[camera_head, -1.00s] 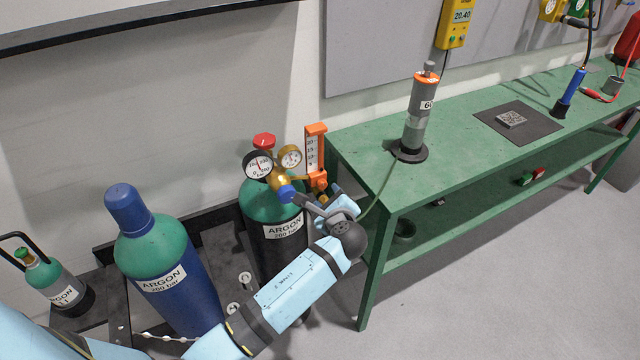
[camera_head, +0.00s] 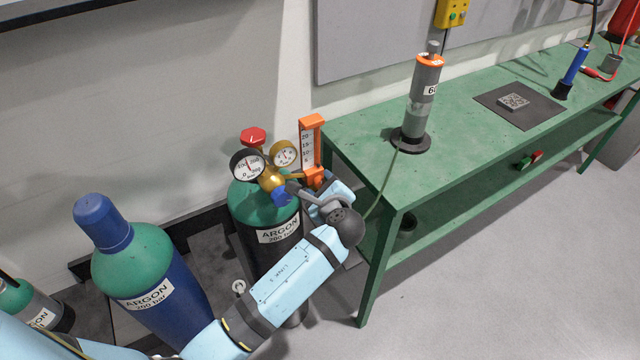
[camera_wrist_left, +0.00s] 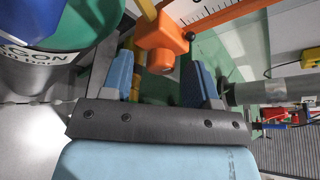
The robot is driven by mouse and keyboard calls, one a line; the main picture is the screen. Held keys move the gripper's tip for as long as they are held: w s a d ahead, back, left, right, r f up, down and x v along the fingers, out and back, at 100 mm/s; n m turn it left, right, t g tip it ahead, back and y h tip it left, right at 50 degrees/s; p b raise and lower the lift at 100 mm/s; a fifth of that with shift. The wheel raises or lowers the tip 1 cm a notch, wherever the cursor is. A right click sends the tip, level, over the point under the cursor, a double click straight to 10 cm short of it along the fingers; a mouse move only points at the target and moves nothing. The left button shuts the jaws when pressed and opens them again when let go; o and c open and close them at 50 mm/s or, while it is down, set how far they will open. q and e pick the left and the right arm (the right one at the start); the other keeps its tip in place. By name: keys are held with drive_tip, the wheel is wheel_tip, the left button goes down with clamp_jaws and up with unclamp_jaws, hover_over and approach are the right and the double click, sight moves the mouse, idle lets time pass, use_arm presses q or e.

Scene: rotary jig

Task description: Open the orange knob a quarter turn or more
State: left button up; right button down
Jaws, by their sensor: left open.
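The orange knob (camera_wrist_left: 162,61) sits under the orange block (camera_wrist_left: 160,32) of the flowmeter in the left wrist view. My left gripper (camera_wrist_left: 160,70) is open, with one blue finger on each side of the knob. I see gaps beside the knob, and no clear contact. In the head view the orange flowmeter (camera_head: 305,148) stands upright beside the regulator gauges, on the green-topped argon cylinder (camera_head: 255,200). My left gripper (camera_head: 322,188) is just below the flowmeter there and partly hides the knob area. My right gripper is in neither view.
A blue argon cylinder (camera_head: 165,300) stands to the left. The red valve wheel (camera_head: 253,136) and brass regulator (camera_head: 271,178) are close to the gripper. The green bench (camera_head: 360,140) is close on the right, with a grey cylindrical device (camera_head: 420,105) on it.

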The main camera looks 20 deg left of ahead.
use_arm(q)
drive_tip(key=shift+c, duration=0.4)
drive_tip(key=c, duration=0.8)
drive_tip(key=shift+s+f+n+t, duration=0.15)
drive_tip(key=shift+n+t, duration=0.15)
drive_tip(key=shift+n, duration=0.3)
drive_tip(key=shift+c, duration=0.2)
drive_tip(key=n+b, duration=0.1)
drive_tip(key=n+t+b, duration=0.1)
drive_tip(key=b, duration=0.1)
drive_tip(key=shift+f+n+h, duration=0.25)
drive_tip(key=shift+n+h, duration=0.05)
drive_tip(key=shift+r+n+t, duration=0.25)
drive_tip(key=shift+n+t, duration=0.05)
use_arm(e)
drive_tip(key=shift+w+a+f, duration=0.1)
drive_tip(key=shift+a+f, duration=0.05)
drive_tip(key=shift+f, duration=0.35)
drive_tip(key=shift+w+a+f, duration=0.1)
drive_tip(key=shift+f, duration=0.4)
